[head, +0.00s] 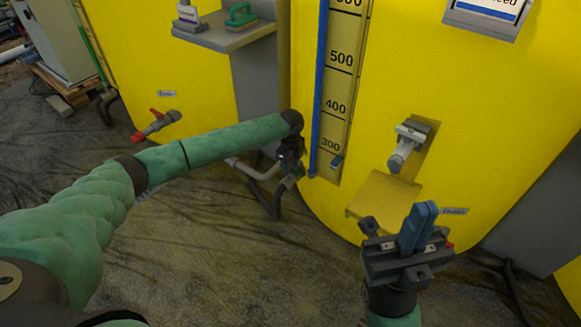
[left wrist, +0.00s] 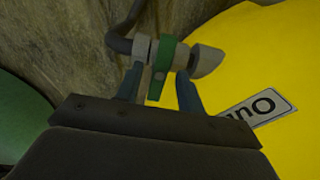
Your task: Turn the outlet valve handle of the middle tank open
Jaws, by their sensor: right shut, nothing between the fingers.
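The middle yellow tank (head: 450,100) has its outlet valve low on its left side, largely hidden behind my left gripper in the head view. The left wrist view shows the valve's green handle (left wrist: 161,68) on a grey valve body (left wrist: 206,61). My left gripper (head: 291,160) is at this valve. In the left wrist view its two fingers (left wrist: 160,90) are apart, one on each side of the green handle. A gap shows beside the handle's lower end; contact cannot be told. My right gripper (head: 420,228) is shut and empty, in front of the tank's lower right.
A grey fitting (head: 407,145) and a yellow ledge (head: 384,193) stick out from the tank front. A red-handled valve (head: 155,124) is on the left tank. A grey shelf (head: 225,36) holds a bottle and a green brush. Dark sheeting (head: 230,250) covers the floor.

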